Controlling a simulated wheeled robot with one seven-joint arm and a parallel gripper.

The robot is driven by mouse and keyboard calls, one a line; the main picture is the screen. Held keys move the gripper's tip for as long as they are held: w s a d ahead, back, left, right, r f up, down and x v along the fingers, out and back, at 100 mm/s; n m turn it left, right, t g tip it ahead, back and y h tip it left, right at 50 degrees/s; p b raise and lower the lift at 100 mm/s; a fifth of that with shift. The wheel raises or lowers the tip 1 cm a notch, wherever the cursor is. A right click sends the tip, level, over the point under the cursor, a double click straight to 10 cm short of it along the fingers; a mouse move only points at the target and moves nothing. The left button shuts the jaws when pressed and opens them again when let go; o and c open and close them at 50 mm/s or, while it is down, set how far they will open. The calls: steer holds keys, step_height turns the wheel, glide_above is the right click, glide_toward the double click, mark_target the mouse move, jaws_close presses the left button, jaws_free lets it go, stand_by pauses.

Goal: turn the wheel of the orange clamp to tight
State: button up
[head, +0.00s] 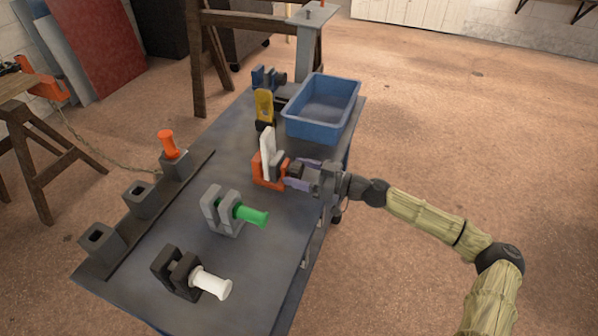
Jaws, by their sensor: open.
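The orange clamp (264,183) stands near the right edge of the grey bench, with a white upright plate (267,143) between its jaws. Its dark wheel (294,170) is on the right side of the clamp, facing my arm. My gripper (295,174) comes in from the right with its purple fingers open, one on either side of the wheel. I cannot tell whether the fingers touch the wheel. The gripper partly hides the wheel, and its turn position does not show.
A grey clamp with a green handle (250,215) and a black clamp with a white handle (212,284) stand nearer. Behind are a yellow piece (264,105), a blue clamp (262,78) and a blue bin (345,121). Sockets, one holding an orange piece (168,144), line the left edge.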

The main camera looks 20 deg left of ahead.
steer(key=shift+d, duration=0.15)
steer(key=c, duration=1)
steer(key=shift+o, duration=0.2)
steer(key=shift+f+m+b, duration=0.1)
steer(key=shift+m+b, duration=0.45)
steer(key=shift+m, duration=0.25)
steer(key=m, duration=0.3)
steer(key=o, duration=1)
steer(key=shift+c, duration=0.2)
steer(key=s+d+b, duration=0.1)
steer(key=d, duration=1.6)
steer(key=shift+s, duration=0.2)
